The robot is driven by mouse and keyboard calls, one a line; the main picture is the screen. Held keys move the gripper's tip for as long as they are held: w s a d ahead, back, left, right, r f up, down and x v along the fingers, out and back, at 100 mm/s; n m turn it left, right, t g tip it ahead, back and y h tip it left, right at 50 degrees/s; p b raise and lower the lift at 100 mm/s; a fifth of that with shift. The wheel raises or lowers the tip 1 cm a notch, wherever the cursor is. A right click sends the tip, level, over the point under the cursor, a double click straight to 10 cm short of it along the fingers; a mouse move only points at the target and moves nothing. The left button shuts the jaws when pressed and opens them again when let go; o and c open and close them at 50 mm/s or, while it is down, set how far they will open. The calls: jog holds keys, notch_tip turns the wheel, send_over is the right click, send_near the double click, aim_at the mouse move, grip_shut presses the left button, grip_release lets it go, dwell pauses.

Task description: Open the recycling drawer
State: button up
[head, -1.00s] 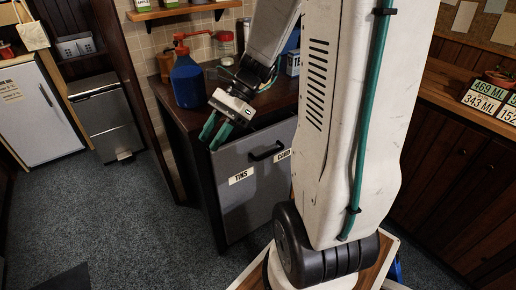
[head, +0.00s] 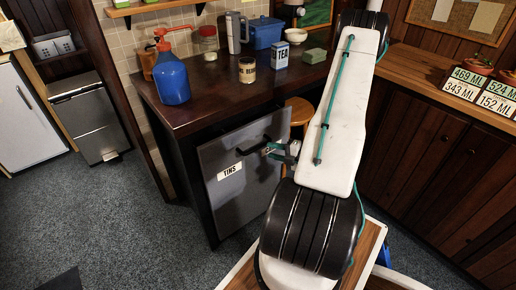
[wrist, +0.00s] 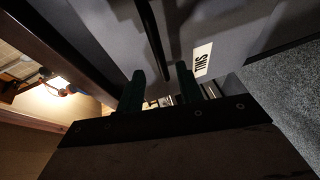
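The recycling drawer front (head: 236,190) is a grey panel under the dark worktop, with a white TINS label (head: 230,171). My gripper (head: 278,151) is at the panel's upper right, largely hidden by my arm. In the wrist view, its two green fingers (wrist: 158,70) stand apart, with the dark bar handle (wrist: 152,35) running between them. Space shows between the bar and each finger, so the gripper looks open around the handle, not closed on it. The TINS label also shows in the wrist view (wrist: 202,59).
The worktop (head: 205,110) holds a blue bottle with a red pump (head: 173,80), tins and a blue box (head: 265,33). A wooden stool (head: 300,112) stands right of the panel. A wooden cabinet (head: 430,170) is at right.

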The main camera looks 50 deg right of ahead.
aim_at(258, 148)
jog(key=x, duration=0.7)
jog(key=shift+w, duration=0.2)
jog(key=shift+a, duration=0.1)
grip_shut()
